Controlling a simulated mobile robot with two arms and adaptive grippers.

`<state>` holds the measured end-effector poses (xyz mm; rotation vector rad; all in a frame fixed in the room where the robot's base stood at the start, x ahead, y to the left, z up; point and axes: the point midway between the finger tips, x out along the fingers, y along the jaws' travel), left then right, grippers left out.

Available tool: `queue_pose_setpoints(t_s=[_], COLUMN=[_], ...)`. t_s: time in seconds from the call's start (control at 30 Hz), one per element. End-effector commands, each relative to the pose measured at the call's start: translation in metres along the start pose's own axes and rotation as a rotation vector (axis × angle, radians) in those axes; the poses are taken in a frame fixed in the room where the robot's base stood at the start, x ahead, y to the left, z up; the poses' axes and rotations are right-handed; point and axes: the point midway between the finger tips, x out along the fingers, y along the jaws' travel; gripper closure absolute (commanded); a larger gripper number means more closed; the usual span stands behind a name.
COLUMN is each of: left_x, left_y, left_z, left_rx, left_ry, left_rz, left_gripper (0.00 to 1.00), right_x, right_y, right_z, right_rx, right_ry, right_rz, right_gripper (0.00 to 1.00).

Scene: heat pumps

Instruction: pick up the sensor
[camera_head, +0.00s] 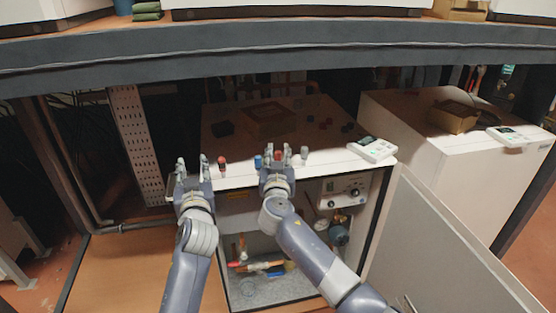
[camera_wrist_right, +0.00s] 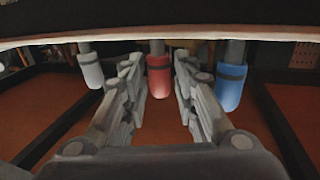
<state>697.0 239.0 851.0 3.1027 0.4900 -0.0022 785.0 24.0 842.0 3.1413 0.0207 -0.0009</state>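Several small capped cylinders that look like sensors stand along the front edge of the white cabinet top. A red one (camera_head: 278,156) is between the fingers of my right gripper (camera_head: 276,155). In the right wrist view this red sensor (camera_wrist_right: 159,76) sits between the two open fingers (camera_wrist_right: 160,88), with small gaps at its sides. A blue sensor (camera_head: 258,162) and a grey one (camera_head: 304,153) flank that gripper; the wrist view shows the blue (camera_wrist_right: 231,86) and grey (camera_wrist_right: 90,68) too. A red-and-black one (camera_head: 221,163) is right of my left gripper (camera_head: 192,165), which is open and empty.
A white handheld controller (camera_head: 372,149) lies at the cabinet's right front corner. An open brown box (camera_head: 269,118) is further back on the top. The cabinet door (camera_head: 450,255) stands open at right. A second white cabinet (camera_head: 440,165) carries another box (camera_head: 453,117).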

Motion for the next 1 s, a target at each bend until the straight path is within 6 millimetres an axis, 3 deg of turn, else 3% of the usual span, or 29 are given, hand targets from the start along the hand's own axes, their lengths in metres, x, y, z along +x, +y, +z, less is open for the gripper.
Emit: queue_pose_setpoints(t_s=[0.23,0.27,0.37,0.4,0.77,1.0], left_x=[0.0,0.0,0.0,0.0,0.0,0.0], left_y=[0.0,0.0,0.0,0.0,0.0,0.0], left_z=[0.0,0.0,0.0,0.0,0.0,0.0], left_rx=[0.0,0.0,0.0,0.0,0.0,0.0], left_ry=[0.0,0.0,0.0,0.0,0.0,0.0], left_rz=[0.0,0.0,0.0,0.0,0.0,0.0], left_gripper=[0.65,0.65,0.65,0.65,0.65,0.65], right_x=[0.001,0.001,0.001,0.001,0.001,0.001], right_y=[0.0,-0.001,-0.001,-0.001,-0.001,-0.001], right_z=[0.0,0.0,0.0,0.0,-0.004,-0.045], right_rx=[0.001,0.001,0.001,0.001,0.002,0.006], right_ry=[0.001,0.0,0.0,0.0,0.002,0.004], right_rz=[-0.001,-0.001,-0.001,-0.001,-0.001,-0.001], right_gripper=[0.73,0.75,0.98,1.0,1.0,1.0])
